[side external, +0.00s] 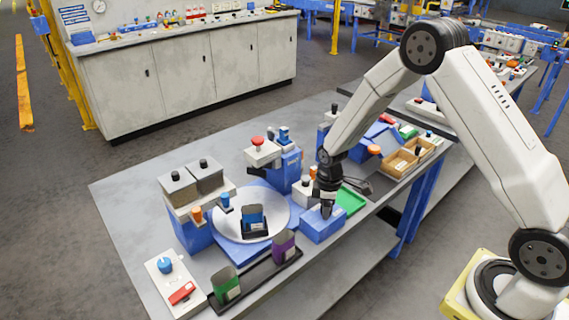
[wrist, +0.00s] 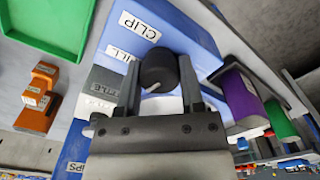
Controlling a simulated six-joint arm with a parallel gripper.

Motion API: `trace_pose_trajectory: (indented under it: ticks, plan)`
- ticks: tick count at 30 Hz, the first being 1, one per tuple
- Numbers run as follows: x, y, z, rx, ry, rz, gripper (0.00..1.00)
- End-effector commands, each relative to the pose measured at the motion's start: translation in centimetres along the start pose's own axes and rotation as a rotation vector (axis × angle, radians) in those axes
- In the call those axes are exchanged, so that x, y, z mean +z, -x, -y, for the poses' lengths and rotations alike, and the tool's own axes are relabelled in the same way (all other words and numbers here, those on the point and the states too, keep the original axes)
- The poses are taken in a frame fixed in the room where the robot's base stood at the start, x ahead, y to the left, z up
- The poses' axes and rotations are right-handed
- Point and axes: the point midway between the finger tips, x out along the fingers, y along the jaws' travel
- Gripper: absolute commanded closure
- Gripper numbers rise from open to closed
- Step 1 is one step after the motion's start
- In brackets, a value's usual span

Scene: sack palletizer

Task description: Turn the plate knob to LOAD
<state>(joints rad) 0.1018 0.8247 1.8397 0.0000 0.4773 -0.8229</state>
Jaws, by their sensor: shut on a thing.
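In the wrist view a round black knob (wrist: 158,70) with a white pointer line sits between my two fingers. My gripper (wrist: 160,88) is shut on it. The pointer line slants toward the lower left of the picture. A white label surface lies under the knob, mostly hidden by my fingers, and I cannot read LOAD there. In the side view my gripper (side external: 326,208) reaches down onto a small blue box (side external: 323,228) at the table's front edge, and hides the knob. The round white plate (side external: 278,214) is to its left, carrying a blue sack in a black holder.
A purple sack (side external: 284,247) and a green sack (side external: 226,285) stand in a dark rack at the front. A red-topped button (side external: 257,141) stands behind the plate. A green tray (side external: 350,200) lies right of my gripper. Labels CLIP and FILL show in the wrist view.

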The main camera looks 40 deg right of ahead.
Motion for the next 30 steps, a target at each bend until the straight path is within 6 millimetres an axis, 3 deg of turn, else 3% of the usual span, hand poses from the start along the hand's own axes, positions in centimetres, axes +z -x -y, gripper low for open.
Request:
trace_pose_trajectory:
  ticks: [12, 28, 29, 30]
  plan:
    - [0.04, 0.02, 0.02, 0.000, 0.242, 0.000, 1.00]
    - [0.03, 0.02, 0.02, 0.000, 0.278, 0.001, 1.00]
    - [0.03, 0.02, 0.02, 0.000, 0.278, 0.001, 0.45]
    - [0.03, 0.02, 0.02, 0.000, 0.278, 0.001, 0.32]
